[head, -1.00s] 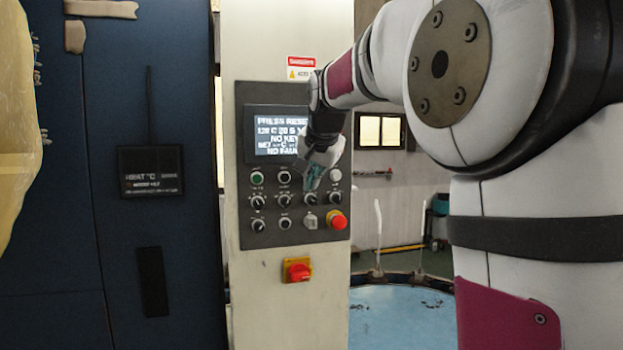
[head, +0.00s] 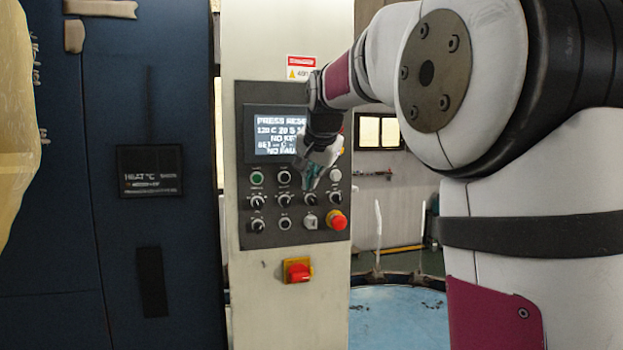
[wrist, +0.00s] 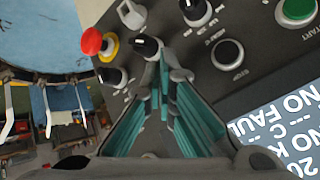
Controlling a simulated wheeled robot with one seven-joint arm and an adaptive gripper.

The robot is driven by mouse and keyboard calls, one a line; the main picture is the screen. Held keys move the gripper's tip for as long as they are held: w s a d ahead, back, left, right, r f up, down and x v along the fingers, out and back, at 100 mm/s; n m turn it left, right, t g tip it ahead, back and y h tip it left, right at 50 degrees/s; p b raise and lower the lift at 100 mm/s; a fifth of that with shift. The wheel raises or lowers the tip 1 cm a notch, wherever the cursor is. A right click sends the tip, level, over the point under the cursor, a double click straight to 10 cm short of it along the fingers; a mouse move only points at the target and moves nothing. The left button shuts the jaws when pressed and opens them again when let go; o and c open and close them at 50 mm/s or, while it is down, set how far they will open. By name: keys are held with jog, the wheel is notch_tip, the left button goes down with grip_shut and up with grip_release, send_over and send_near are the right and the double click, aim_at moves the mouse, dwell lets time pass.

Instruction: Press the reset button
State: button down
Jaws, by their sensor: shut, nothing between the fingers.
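The dark control panel (head: 268,225) stands upright on a pale column. Its top row shows a green button (head: 257,178), labelled START in the wrist view (wrist: 298,8), a black button (head: 284,177), labelled STOP there (wrist: 228,53), and a pale button (head: 335,175) at the right. I cannot read a reset label on any button. My gripper (head: 311,186) is shut and empty, in front of the top row between the black and pale buttons, hiding what lies behind it. In the wrist view its teal fingertips (wrist: 166,68) are close to a black knob (wrist: 146,46); contact cannot be told.
Several knobs sit below the top row, with a red emergency stop (head: 337,220) at lower right. A red rotary switch (head: 298,270) is below the panel. A blue round table (head: 395,318) stands at right.

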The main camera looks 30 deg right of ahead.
jog(key=shift+w, duration=0.2)
dwell(0.5)
jog(key=shift+s+a, duration=0.2)
jog(key=shift+s, duration=0.65)
jog(key=shift+s, duration=0.1)
jog(key=s+p, duration=0.1)
jog(key=s, duration=0.1)
jog(key=s+a, duration=0.1)
jog(key=s, duration=0.1)
jog(key=shift+s+a+p, duration=0.2)
jog(key=shift+s+p, duration=0.1)
jog(key=shift+p, duration=0.1)
dwell(0.4)
